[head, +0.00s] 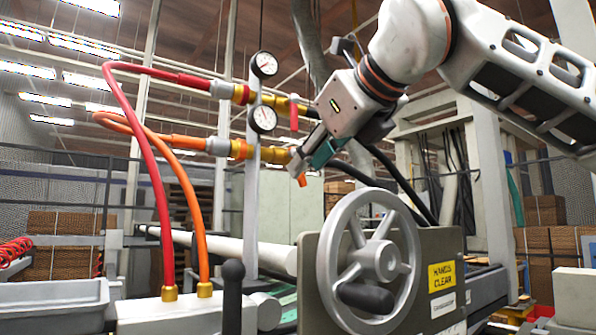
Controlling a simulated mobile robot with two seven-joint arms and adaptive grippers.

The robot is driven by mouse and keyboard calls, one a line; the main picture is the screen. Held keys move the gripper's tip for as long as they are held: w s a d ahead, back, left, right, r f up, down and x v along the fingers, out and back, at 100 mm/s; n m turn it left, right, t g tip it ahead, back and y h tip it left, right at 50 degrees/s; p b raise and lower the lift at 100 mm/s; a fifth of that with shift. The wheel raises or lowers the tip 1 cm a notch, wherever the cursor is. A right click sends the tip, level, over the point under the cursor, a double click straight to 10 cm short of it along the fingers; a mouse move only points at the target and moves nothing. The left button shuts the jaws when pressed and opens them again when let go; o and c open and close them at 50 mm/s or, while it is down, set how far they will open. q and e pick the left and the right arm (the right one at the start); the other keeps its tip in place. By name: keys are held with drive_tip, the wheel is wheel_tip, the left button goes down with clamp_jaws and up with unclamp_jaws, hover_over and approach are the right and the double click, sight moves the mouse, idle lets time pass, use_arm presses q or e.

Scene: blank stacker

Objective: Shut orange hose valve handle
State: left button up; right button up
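The orange hose (172,142) ends at a brass valve fitting (240,149) in the middle of the head view. A small part of the orange valve handle (301,180) shows just below the fingertips of my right gripper (299,163). My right arm comes in from the upper right. The gripper, with a teal part showing, is at the valve's right end and hides most of the handle. I cannot tell whether its fingers are open, or closed on the handle. My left gripper is out of view.
Above is a red hose (143,70) with a brass valve and a red handle (293,113), close to my gripper. Two gauges (263,64) sit on a post. A handwheel (340,258) stands below. A grey bin (55,305) is at lower left.

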sight(300, 186)
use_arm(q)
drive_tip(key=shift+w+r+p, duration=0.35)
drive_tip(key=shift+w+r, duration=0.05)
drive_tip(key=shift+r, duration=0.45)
use_arm(e)
drive_tip(key=shift+x, duration=2.3)
drive_tip(key=shift+c, duration=0.4)
clamp_jaws()
drive_tip(key=shift+s+a+f+m+g+y+b, duration=0.25)
drive_tip(key=shift+m+g+y+b, duration=0.2)
drive_tip(key=shift+m+b, duration=0.4)
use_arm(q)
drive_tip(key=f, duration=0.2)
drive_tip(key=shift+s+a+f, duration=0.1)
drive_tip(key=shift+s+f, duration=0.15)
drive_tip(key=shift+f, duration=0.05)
use_arm(e)
drive_tip(key=shift+s+a+r+m+y, duration=0.25)
drive_tip(key=shift+m+y, duration=0.1)
drive_tip(key=shift+m, duration=0.3)
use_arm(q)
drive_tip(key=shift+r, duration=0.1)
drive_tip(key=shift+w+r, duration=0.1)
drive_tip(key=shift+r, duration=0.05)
use_arm(e)
drive_tip(key=shift+o, duration=0.4)
unclamp_jaws()
drive_tip(key=shift+g, duration=0.25)
